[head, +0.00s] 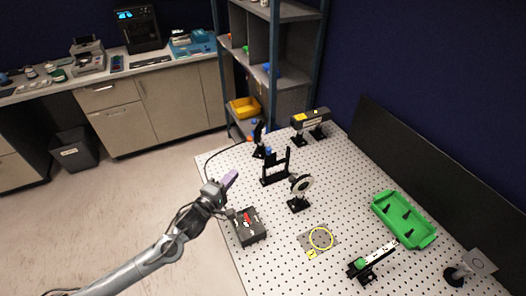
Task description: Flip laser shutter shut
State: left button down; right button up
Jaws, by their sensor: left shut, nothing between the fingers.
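A black laser unit (311,119) with a yellow label sits on posts at the back of the table. A small black upright mount (259,140) stands left of it, and a black open frame (275,168) stands in front. I cannot tell for sure which of these is the shutter. My right gripper is out of view.
A round disc on a post (301,185) stands near mid-table. A green tray (403,219) lies at the right, by a dark panel. A rail-like mount (372,262) and a card on a stand (478,263) are at the front.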

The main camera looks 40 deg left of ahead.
pick_arm(q)
jog(key=shift+s, duration=0.15)
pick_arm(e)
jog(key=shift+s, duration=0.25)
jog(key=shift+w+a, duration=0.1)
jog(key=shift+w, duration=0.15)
pick_arm(q)
send_near(270, 156)
jog(key=w+a+r, duration=0.3)
jog(key=w+a, duration=0.1)
jog(key=shift+w+d+f, duration=0.2)
jog(key=shift+w+d, duration=0.4)
jog(key=shift+d, duration=0.05)
pick_arm(e)
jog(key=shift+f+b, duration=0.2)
jog(key=shift+b, duration=0.1)
pick_arm(q)
jog(key=w, duration=0.1)
jog(key=w+d, duration=0.1)
jog(key=w, duration=0.1)
jog(key=w+d, duration=0.1)
jog(key=shift+w+d, duration=0.1)
jog(key=shift+w, duration=0.1)
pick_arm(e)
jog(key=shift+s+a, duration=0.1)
